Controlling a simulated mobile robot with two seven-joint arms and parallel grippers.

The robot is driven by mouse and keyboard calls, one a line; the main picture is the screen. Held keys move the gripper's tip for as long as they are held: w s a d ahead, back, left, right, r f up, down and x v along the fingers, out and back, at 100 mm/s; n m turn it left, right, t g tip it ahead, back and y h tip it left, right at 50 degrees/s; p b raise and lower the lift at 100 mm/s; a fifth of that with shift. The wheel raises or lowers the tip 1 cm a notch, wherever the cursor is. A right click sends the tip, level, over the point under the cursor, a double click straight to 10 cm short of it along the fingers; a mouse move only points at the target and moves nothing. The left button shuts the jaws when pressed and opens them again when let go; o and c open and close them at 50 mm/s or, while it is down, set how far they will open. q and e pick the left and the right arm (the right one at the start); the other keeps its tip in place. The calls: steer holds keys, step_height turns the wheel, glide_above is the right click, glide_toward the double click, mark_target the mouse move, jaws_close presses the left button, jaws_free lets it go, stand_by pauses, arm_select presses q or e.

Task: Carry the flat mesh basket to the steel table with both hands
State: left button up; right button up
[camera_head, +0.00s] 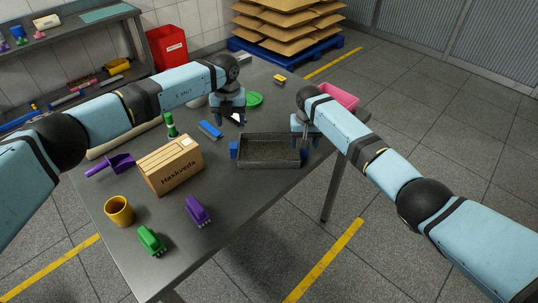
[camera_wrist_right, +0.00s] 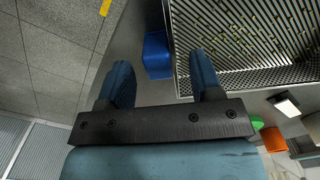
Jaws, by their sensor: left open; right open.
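The flat mesh basket (camera_head: 268,153) rests on the grey metal table (camera_head: 229,205) near its right edge. It has a blue handle (camera_head: 234,149) at its left end and another at its right end. My left gripper (camera_head: 229,120) is open, pointing down, just behind and above the left handle. My right gripper (camera_head: 304,135) is open at the basket's right end. In the right wrist view, its two fingers (camera_wrist_right: 163,82) stand apart, with a blue handle (camera_wrist_right: 156,55) beyond the gap between them and the mesh basket (camera_wrist_right: 235,35) beside it.
A cardboard box (camera_head: 170,165), yellow mug (camera_head: 119,211), purple toy (camera_head: 198,211) and green toy (camera_head: 151,241) stand left of the basket. A pink bin (camera_head: 338,96) sits behind my right arm. A shelved bench (camera_head: 80,52) is at the back left.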

step_height(320, 180, up, 10)
stand_by(0.3)
steer(key=shift+f, duration=0.15)
